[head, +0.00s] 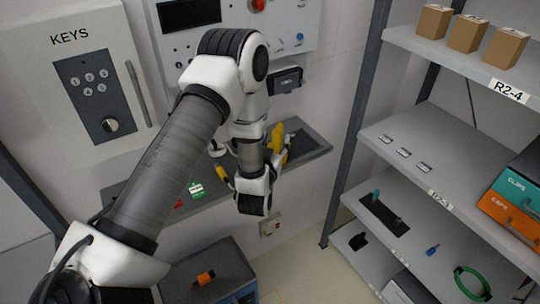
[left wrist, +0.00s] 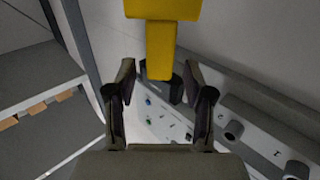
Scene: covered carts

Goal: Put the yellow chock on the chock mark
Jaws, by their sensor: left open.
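A yellow piece (head: 277,137), which looks like the chock, shows at my left gripper (head: 281,158), over the right part of a grey wall shelf (head: 318,148). My wrist partly hides it. In the left wrist view a wide yellow block with a narrower stem (left wrist: 160,48) is close ahead. The stem's end lies at the open mouth of my left gripper (left wrist: 160,104), with a finger on each side and gaps between. Whether it touches a finger or a support, I cannot tell. I cannot make out the chock mark. My right gripper is not in view.
Another yellow item (head: 222,174), a green-white card (head: 195,189) and a red piece (head: 178,203) lie on the wall shelf. A key cabinet (head: 88,75) is at left. A shelving rack (head: 440,135) with boxes stands at right. An orange item (head: 204,277) sits low in front.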

